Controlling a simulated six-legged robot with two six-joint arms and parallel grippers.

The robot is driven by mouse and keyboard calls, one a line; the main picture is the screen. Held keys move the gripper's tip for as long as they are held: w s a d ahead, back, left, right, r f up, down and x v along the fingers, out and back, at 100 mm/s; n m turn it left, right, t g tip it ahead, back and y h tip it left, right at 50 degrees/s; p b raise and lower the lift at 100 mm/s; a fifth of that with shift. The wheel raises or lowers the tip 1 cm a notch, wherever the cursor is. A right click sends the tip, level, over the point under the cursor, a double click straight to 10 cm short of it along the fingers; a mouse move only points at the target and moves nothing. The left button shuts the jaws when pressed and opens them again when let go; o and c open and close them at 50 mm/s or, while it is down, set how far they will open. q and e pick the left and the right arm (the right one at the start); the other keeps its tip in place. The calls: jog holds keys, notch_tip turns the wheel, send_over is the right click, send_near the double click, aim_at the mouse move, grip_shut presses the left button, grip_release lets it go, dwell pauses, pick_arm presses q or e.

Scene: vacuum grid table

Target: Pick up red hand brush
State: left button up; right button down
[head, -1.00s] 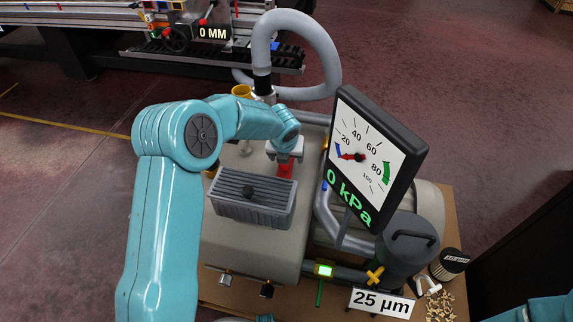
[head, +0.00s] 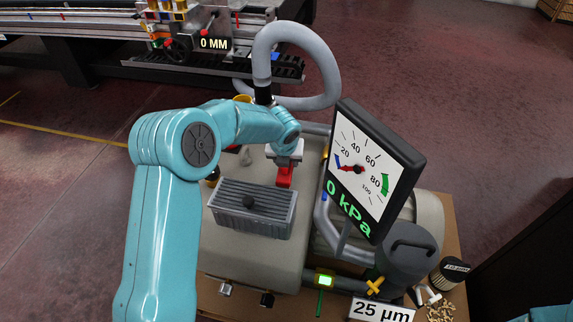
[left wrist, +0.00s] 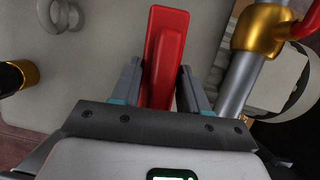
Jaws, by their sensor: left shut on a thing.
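The red hand brush (left wrist: 166,50) is held between the two fingers of my left gripper (left wrist: 160,88) in the left wrist view. Its red body points away from the gripper, and its near end is hidden by the gripper body. In the head view a small part of the red brush (head: 285,174) shows below my left gripper (head: 285,157), just behind the grey ribbed box. I cannot tell whether the brush touches the surface below. My right gripper is not in view; only a bit of my right arm shows at the lower right corner.
The grey ribbed box (head: 236,222) with a black knob stands in front of the brush. A gauge panel (head: 374,165) reading 0 kPa stands close on the right. A grey hose (head: 328,62) loops behind. A dark canister (head: 408,250) and a "25 µm" sign (head: 382,307) are at front right.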

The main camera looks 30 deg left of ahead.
pick_arm(q)
notch_tip(320, 180, up, 17)
jog(key=p, duration=0.3)
jog(key=shift+o, duration=1.1)
jog(key=shift+p, duration=0.3)
